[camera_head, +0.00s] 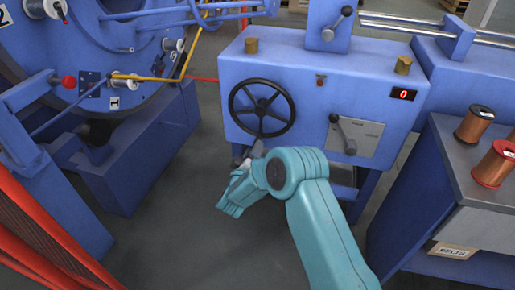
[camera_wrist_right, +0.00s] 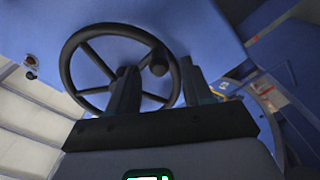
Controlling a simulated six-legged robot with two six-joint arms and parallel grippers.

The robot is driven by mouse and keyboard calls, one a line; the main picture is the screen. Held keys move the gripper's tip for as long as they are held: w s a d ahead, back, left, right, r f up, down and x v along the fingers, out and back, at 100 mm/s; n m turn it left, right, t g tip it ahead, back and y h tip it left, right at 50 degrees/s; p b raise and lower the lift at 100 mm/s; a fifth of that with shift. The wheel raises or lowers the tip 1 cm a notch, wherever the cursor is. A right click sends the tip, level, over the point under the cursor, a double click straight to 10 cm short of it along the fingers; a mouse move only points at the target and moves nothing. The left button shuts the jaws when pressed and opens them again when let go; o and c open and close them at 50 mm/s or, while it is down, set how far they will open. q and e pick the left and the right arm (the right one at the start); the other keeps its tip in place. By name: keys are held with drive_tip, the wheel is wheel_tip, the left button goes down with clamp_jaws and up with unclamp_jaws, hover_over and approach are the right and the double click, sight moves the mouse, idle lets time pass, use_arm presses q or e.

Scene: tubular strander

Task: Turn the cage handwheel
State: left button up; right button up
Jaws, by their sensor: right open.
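The cage handwheel (camera_head: 283,94) is a black spoked wheel on the front of the blue machine cabinet. My right gripper (camera_head: 254,148) is just below the wheel's lower rim in the head view, partly hidden by my own arm. My left gripper is not in view.
A lever on a plate (camera_head: 342,133) and a red display reading 0 (camera_head: 403,94) are right of the wheel. A bench (camera_head: 482,232) with copper spools (camera_head: 473,123) stands at the right. The blue cage (camera_head: 115,50) and red bars (camera_head: 45,235) are at the left. Grey floor lies between.

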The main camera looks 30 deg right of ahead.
drive_tip(key=x, duration=0.4)
drive_tip(key=shift+b, duration=0.4)
clamp_jaws()
drive_tip(key=shift+a, duration=0.1)
